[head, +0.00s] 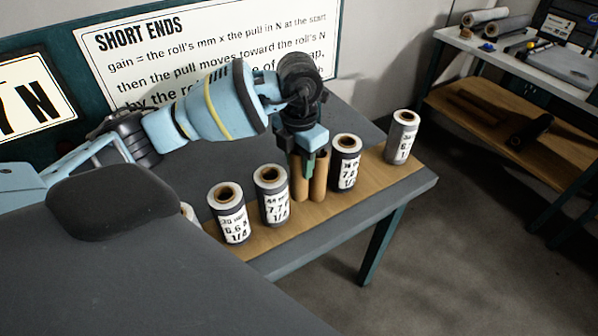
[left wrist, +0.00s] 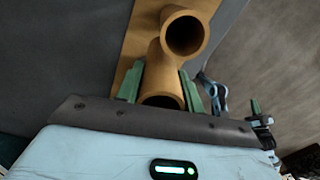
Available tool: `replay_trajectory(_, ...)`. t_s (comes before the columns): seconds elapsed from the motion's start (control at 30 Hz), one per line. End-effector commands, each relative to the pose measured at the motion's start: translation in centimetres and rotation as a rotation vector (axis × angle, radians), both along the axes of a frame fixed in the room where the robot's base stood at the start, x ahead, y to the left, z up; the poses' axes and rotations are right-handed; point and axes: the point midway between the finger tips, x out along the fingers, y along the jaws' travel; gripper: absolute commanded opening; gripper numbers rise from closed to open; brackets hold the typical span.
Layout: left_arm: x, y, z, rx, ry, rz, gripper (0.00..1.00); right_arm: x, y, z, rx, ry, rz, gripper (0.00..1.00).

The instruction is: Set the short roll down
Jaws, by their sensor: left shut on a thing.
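My left gripper (head: 308,168) points down over the wooden strip and is shut on a bare brown tube (left wrist: 163,75). In the left wrist view the tube sits between the two green fingers, its open end partly hidden by the gripper body. A second brown tube (left wrist: 185,33) stands close beyond it and seems to touch it. In the head view both tubes show side by side under the fingers; I cannot tell which is held or whether it rests on the strip. A small dark part with a green tip (left wrist: 258,116) at the right may be my right gripper; its jaws are unclear.
Labelled grey rolls stand upright on the wooden strip (head: 395,177): two left of the tubes (head: 229,213) (head: 271,194), a dark one close right (head: 345,163), one at the far end (head: 402,137). The table edge is close in front. A cluttered shelf (head: 500,62) stands at the right.

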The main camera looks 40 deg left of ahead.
Motion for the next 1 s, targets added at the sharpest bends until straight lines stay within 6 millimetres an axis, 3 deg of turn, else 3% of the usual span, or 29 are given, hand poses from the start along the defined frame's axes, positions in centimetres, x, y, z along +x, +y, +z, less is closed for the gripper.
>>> replay_trajectory(0.23,-0.1,0.0,-3.5,0.001,0.003,0.000,0.15,-0.8,0.0,-0.4,-0.001,0.016,0.000,0.00)
replay_trajectory(0.67,-0.1,0.0,-4.0,0.002,0.003,0.000,0.15,-1.1,0.0,-0.6,-0.001,0.023,0.000,0.00)
replay_trajectory(0.7,0.0,0.0,-4.0,0.001,0.002,0.000,0.43,-1.0,0.0,-0.6,0.000,0.021,0.000,0.00)
replay_trajectory(0.83,0.0,0.0,-3.9,0.001,0.002,0.000,0.59,-0.7,0.0,-0.5,-0.001,0.016,0.000,0.00)
replay_trajectory(1.0,0.0,0.0,-3.9,0.001,0.002,0.000,0.59,-0.2,0.0,-0.3,0.000,0.006,0.000,0.00)
